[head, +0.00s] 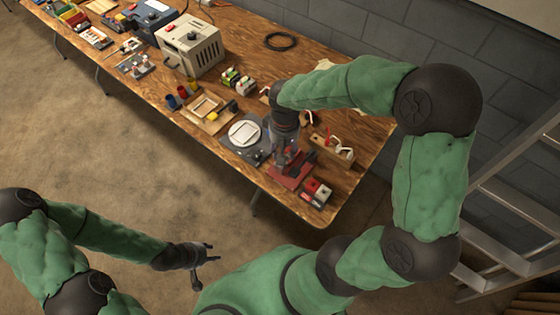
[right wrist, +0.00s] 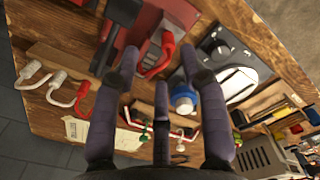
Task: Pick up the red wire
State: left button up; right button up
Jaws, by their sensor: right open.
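A curved red wire (right wrist: 158,62) shows in the right wrist view, beside a red block (right wrist: 172,14) and between my right gripper's spread fingers. My right gripper (right wrist: 160,62) is open and empty, above the bench. In the head view this gripper (head: 284,160) is over the red block's area and hides part of it. Another red hooked piece (right wrist: 82,96) stands beside white hooked wires (right wrist: 55,84) on a wooden rack. The rack (head: 333,152) also shows in the head view. My left gripper (head: 204,256) is open and empty, low and away from the bench.
The wooden bench (head: 362,135) holds a grey device with a white plate (head: 244,132), a wooden tray (head: 205,106), a beige box (head: 192,46) and a black cable coil (head: 281,41). A red-and-white block (head: 317,192) is near the front edge. A ladder (head: 515,200) stands right.

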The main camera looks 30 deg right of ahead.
jog(key=f+b, duration=0.1)
jog(key=f, duration=0.2)
jog(key=f+b, duration=0.1)
jog(key=f, duration=0.1)
jog(key=shift+w+a+f+b, duration=0.2)
jog(key=shift+w+a+b, duration=0.1)
jog(key=shift+w+a, duration=0.1)
jog(key=shift+f, duration=0.4)
jog(key=shift+r, duration=0.1)
jog(key=shift+c, duration=0.3)
grip_shut()
